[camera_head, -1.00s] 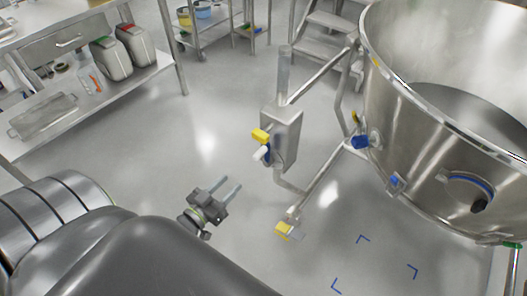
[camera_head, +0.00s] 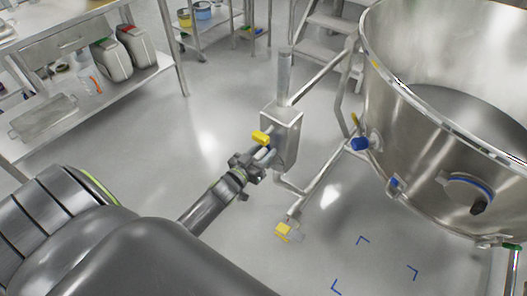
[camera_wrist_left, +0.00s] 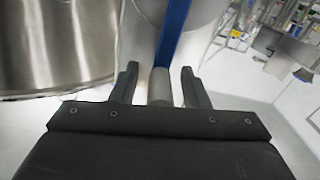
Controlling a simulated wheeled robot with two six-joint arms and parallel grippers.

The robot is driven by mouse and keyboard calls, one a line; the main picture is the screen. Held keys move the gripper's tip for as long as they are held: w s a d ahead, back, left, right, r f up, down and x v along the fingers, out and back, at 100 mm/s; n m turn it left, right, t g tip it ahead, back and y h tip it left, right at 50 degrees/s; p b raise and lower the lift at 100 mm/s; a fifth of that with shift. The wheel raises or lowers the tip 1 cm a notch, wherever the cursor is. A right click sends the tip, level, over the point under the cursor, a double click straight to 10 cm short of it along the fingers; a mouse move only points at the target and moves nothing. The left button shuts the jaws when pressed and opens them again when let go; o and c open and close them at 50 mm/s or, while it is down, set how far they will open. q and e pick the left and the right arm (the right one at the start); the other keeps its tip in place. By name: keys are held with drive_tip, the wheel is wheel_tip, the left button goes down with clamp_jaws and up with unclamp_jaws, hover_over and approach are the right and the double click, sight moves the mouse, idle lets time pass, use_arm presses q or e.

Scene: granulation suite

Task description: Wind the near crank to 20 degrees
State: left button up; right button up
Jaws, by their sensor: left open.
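The near crank is on the grey box (camera_head: 285,135) of the stand beside the large steel bowl. In the left wrist view its blue arm (camera_wrist_left: 174,32) runs up and away, and its pale cylindrical handle (camera_wrist_left: 160,84) lies between my two fingers. My left gripper (camera_head: 263,157) is at the box, just below a yellow block (camera_head: 260,137), and hides most of the crank in the head view. The gripper (camera_wrist_left: 160,72) is open, with a finger on each side of the handle and visible gaps. My right gripper is not in view.
The steel bowl (camera_head: 430,165) fills the right side. A yellow foot pedal (camera_head: 283,229) sits low on the stand. A steel bench (camera_head: 140,85) with canisters is at left, and steps (camera_head: 325,40) stand behind. The floor between is clear.

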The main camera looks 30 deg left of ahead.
use_arm(q)
drive_tip(key=shift+w, duration=0.2)
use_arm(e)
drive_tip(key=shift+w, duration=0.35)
use_arm(q)
clamp_jaws()
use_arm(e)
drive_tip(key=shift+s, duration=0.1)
use_arm(q)
drive_tip(key=shift+d, duration=0.1)
